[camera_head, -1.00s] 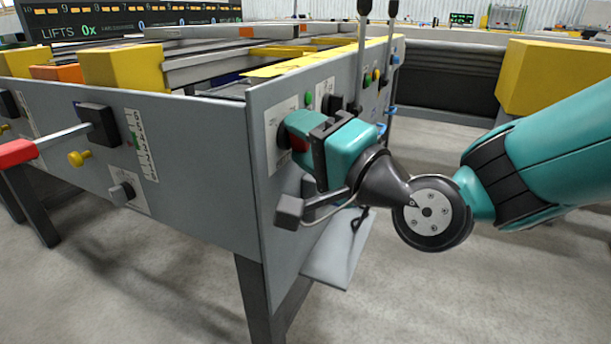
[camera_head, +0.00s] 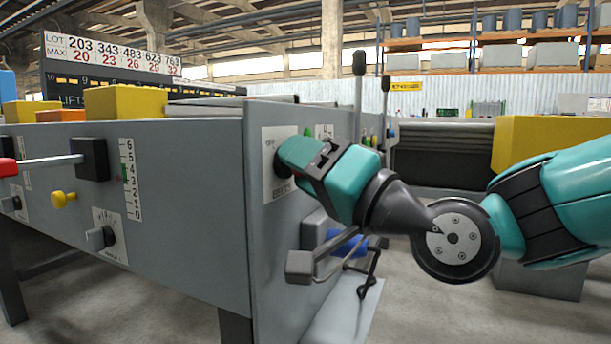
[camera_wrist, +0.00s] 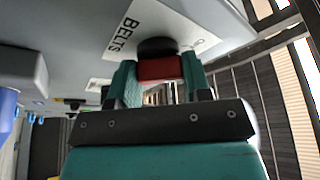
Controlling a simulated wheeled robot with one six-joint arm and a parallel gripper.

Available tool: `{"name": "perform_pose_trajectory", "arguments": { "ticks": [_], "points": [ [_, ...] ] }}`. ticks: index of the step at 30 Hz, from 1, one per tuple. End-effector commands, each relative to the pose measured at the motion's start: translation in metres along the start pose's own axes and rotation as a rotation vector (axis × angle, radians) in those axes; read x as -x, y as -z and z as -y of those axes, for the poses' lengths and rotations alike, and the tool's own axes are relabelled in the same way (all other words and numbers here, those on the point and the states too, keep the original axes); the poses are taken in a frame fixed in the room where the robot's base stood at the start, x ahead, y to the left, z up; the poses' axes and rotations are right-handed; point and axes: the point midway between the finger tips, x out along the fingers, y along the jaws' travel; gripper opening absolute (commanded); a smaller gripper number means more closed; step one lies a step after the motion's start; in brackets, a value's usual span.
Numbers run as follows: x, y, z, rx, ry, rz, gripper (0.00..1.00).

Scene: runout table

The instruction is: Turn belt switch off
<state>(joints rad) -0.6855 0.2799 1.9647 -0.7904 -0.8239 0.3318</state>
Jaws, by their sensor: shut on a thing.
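The belt switch is a knob with a red part (camera_wrist: 160,68) and a black round base (camera_wrist: 157,46), on a white plate (camera_wrist: 112,40) lettered "BELTS" in the wrist view. In the head view the plate (camera_head: 281,140) is on the grey end panel of the table, and my gripper (camera_head: 292,160) hides most of the knob. In the wrist view the fingers of my gripper (camera_wrist: 160,80) stand on both sides of the red part and are shut on it. The switch's on or off setting cannot be read clearly.
A grey box (camera_head: 314,229) juts from the panel below my gripper. Upright black-handled levers (camera_head: 358,64) stand behind it. A red-ended lever (camera_head: 8,167), a yellow knob (camera_head: 64,199) and a dial (camera_head: 101,237) are on the long left side.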

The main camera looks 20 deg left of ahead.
Motion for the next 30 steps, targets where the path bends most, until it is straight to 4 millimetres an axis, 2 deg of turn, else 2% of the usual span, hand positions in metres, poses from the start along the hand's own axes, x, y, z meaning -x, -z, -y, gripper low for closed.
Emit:
{"name": "perform_pose_trajectory", "arguments": {
  "ticks": [9,10,12,13,26,30],
  "points": [
    [0.0,-0.001,-0.001,0.003,-0.002,0.002,0.21],
    [0.0,-0.001,-0.001,0.002,-0.002,0.002,0.52],
    [0.0,-0.001,0.0,0.002,-0.001,0.002,0.68],
    [0.0,-0.001,0.0,0.002,-0.001,0.002,0.7],
    [0.001,0.0,0.0,0.001,-0.001,0.001,0.7],
    [0.013,0.0,-0.001,0.001,-0.003,0.001,0.7]
  ]
}}
